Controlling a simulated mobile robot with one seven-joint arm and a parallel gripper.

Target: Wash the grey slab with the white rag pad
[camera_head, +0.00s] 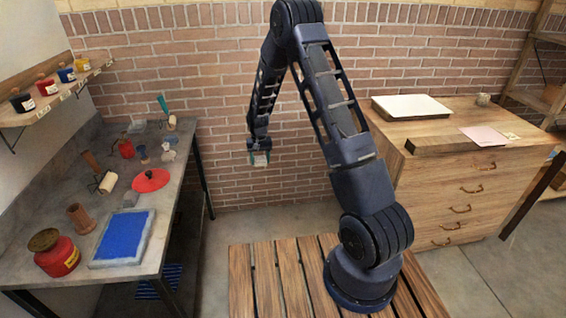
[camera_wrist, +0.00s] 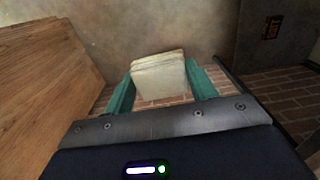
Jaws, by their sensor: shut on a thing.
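My gripper (camera_head: 259,150) hangs in the air before the brick wall, between the left bench and the wooden cabinet. In the wrist view its two teal fingers are shut on the white rag pad (camera_wrist: 159,75), a small layered off-white block. The pad also shows small below the gripper in the head view (camera_head: 260,159). The grey slab (camera_head: 146,244) lies flat on the left bench near its front right edge, with a large patch of blue covering most of its top. The gripper is well apart from the slab, above and to its right.
The grey bench (camera_head: 180,168) also holds a red jar (camera_head: 57,256), a red disc (camera_head: 151,180), a roller (camera_head: 107,182) and several small items. A wall shelf (camera_head: 52,102) carries ink jars. The wooden cabinet (camera_head: 440,190) at right bears a white tray (camera_head: 411,106). A slatted wooden platform (camera_head: 270,280) lies below.

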